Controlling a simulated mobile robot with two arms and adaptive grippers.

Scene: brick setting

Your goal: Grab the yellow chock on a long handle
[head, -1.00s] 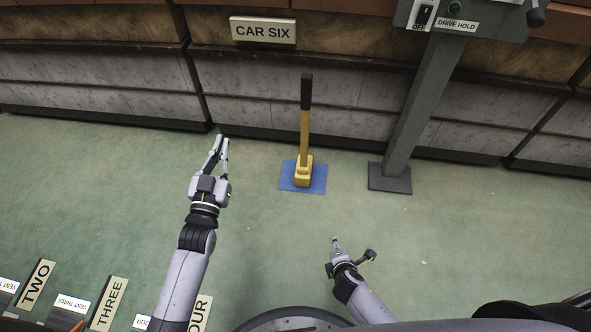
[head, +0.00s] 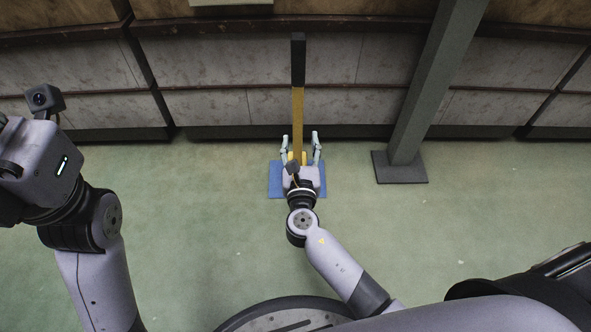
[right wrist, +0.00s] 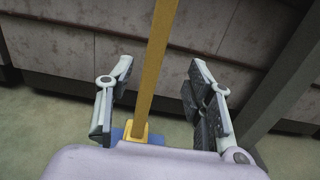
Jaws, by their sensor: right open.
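The yellow chock's long handle (head: 298,115) stands upright on the blue mat (head: 275,183) and ends in a black grip. My right gripper (head: 300,138) is open low over the mat, with one finger on each side of the handle. In the right wrist view the handle (right wrist: 154,75) rises between the spread fingers, apart from both, nearer the left one. The yellow chock block (right wrist: 135,132) shows at the handle's foot, mostly hidden by my gripper. My left wrist is at the left edge of the head view; its fingers are out of view.
A grey post (head: 425,90) on a dark square base (head: 399,167) stands right of the chock. A grey panelled wall (head: 220,108) runs behind. The green floor (head: 200,230) is clear between my arms.

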